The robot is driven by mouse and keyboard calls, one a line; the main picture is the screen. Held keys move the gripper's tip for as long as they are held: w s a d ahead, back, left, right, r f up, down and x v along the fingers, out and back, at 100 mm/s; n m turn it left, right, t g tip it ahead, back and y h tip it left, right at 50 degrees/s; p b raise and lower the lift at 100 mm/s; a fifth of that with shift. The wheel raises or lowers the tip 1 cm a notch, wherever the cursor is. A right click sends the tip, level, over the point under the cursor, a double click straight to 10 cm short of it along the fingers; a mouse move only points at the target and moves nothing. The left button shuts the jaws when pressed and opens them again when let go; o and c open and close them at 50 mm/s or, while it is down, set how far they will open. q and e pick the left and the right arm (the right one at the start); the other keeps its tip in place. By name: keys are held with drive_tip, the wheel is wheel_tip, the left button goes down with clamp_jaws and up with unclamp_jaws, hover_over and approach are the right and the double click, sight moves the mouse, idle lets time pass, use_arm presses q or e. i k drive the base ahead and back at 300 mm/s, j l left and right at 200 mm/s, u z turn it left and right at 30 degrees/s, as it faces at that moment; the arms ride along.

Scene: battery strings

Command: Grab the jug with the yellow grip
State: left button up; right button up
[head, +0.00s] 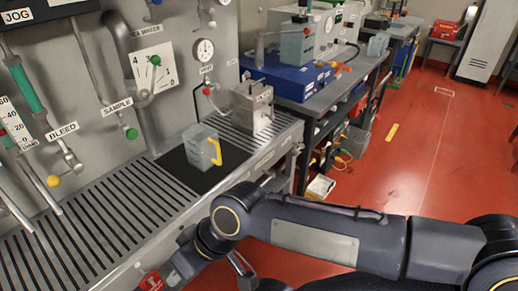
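The jug with the yellow grip (199,147) is a grey, see-through container standing upright on a dark mat on the slotted bench. Its yellow grip (215,151) faces right. My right arm comes in from the right, in front of the bench. My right gripper (177,272) is low in the picture, nearer to me than the jug and apart from it. Its fingers are not clear, so I cannot tell whether it is open. My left gripper is not in view.
A metal block (252,106) stands on the bench behind the jug. Pipes, valves and gauges line the wall panel at left. A blue case (290,76) sits on the farther bench, with another grey jug (296,46) on it. The slotted bench surface (110,205) left of the jug is clear.

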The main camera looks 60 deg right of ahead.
sight(202, 144)
drive_tip(key=z, duration=1.7)
drive_tip(key=i+l, duration=0.1)
drive_tip(key=i+l+u, duration=0.25)
drive_tip(key=l+u, duration=0.25)
drive_tip(key=l, duration=0.25)
drive_tip(key=i+l+u, duration=0.25)
drive_tip(key=l, duration=0.2)
drive_tip(key=k+u, duration=0.1)
drive_tip(key=u, duration=0.95)
